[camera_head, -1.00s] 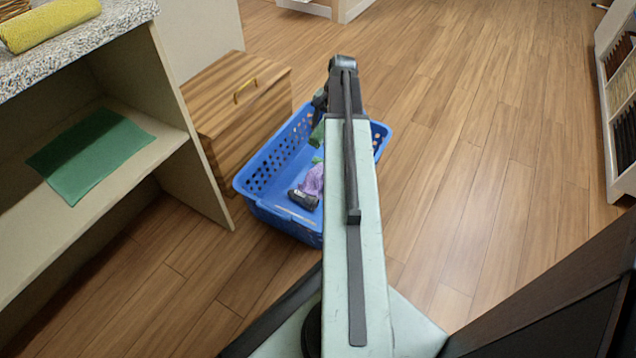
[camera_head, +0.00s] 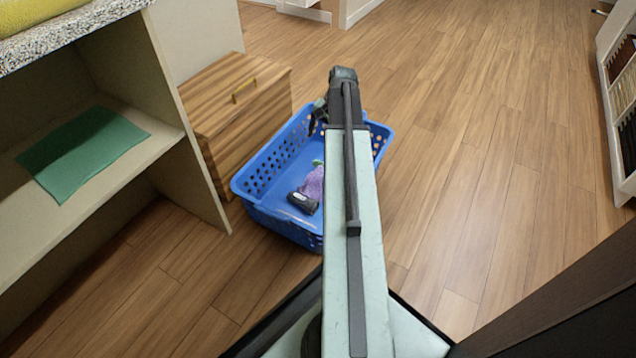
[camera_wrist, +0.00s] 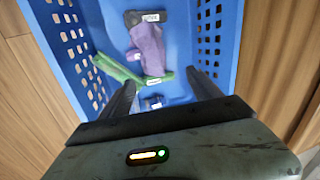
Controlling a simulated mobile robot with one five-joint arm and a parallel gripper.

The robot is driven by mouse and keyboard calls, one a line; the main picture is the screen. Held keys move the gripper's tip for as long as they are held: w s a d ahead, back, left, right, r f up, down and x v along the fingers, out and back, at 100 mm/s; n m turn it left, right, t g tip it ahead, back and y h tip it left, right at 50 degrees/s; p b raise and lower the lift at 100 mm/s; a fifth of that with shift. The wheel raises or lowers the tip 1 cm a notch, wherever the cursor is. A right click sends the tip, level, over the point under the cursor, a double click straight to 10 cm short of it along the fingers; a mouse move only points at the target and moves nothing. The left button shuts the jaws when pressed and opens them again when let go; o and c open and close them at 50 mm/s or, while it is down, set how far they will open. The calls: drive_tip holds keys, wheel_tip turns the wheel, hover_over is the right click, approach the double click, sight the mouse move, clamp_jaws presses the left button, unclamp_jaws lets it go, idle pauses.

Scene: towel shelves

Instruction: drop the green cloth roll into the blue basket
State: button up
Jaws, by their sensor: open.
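The blue basket (camera_head: 283,226) stands on the floor, left of my arm; it fills the middle of the wrist view (camera_wrist: 185,60). A green cloth roll (camera_wrist: 117,70) lies in the basket in the wrist view, beside a purple item that also has green at its end. A small bit of green (camera_head: 317,162) shows by the purple item in the head view; I cannot tell which green thing it is. My gripper (camera_head: 319,112) is over the basket, mostly hidden behind my arm. In the wrist view my gripper (camera_wrist: 163,95) has its fingers apart with nothing between them.
The purple item (camera_head: 313,182) with a black labelled end lies in the basket. A wooden chest (camera_head: 240,105) stands behind it. At left, a shelf (camera_head: 160,150) holds a flat green cloth (camera_head: 82,155); a yellow towel (camera_head: 35,12) is on top. Floor at right is clear.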

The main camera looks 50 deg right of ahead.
drive_tip(key=p+v, duration=0.7)
drive_tip(key=v, duration=0.1)
drive_tip(key=shift+p, duration=0.3)
drive_tip(key=shift+f, duration=0.1)
